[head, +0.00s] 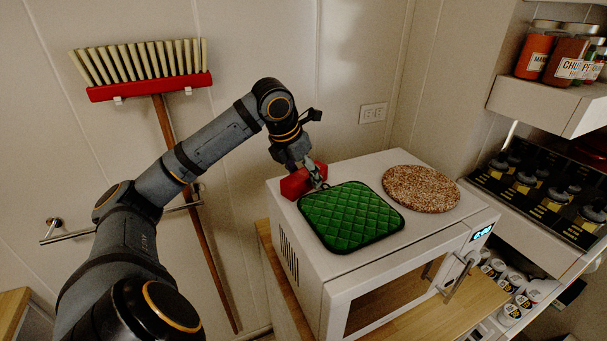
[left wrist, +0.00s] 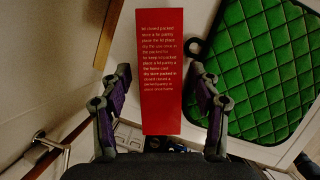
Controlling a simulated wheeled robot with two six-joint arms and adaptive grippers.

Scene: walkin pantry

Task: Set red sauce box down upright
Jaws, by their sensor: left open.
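The red sauce box (head: 293,187) is at the back left of the white microwave's top, behind the green quilted pot holder (head: 350,216). It looks low and long there, as if lying down. In the left wrist view the box (left wrist: 161,75) shows a long red face with white printed lines. My left gripper (head: 308,177) is over the box with its fingers open. In the left wrist view the fingers stand on either side of the box, with a visible gap on each side. The fingers hide part of the box in the head view. My right gripper is not in view.
The microwave (head: 310,268) stands on a wooden counter against the wall. A round speckled trivet (head: 421,188) lies right of the pot holder. A red broom (head: 150,86) hangs on the wall at the left. Shelves with jars (head: 536,50) are at the right.

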